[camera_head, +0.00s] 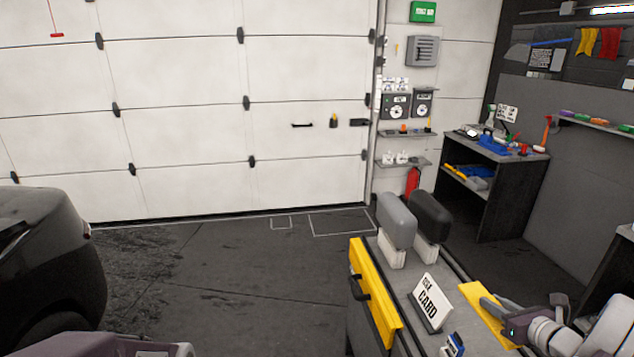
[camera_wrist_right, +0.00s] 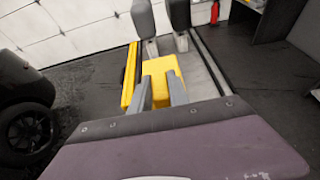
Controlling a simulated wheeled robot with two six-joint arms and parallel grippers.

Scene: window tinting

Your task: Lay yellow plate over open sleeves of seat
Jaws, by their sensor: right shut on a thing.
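The yellow plate (camera_head: 487,318) is at the right side of a long grey bench top. My right gripper (camera_head: 505,306) is shut on it, and the plate also shows between the fingers in the right wrist view (camera_wrist_right: 163,82). The plate appears to be over or close above the bench top; I cannot tell whether it touches. A grey headrest (camera_head: 396,222) and a black headrest (camera_head: 431,216) stand upright on pale bases at the bench's far end. I cannot make out open sleeves of a seat. My left gripper's fingers do not show.
A white card sign (camera_head: 430,299) and a small blue item (camera_head: 453,345) are on the bench. A yellow panel (camera_head: 374,290) with a dark handle is along its left side. A dark car (camera_head: 45,255) stands at left. The floor between is clear.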

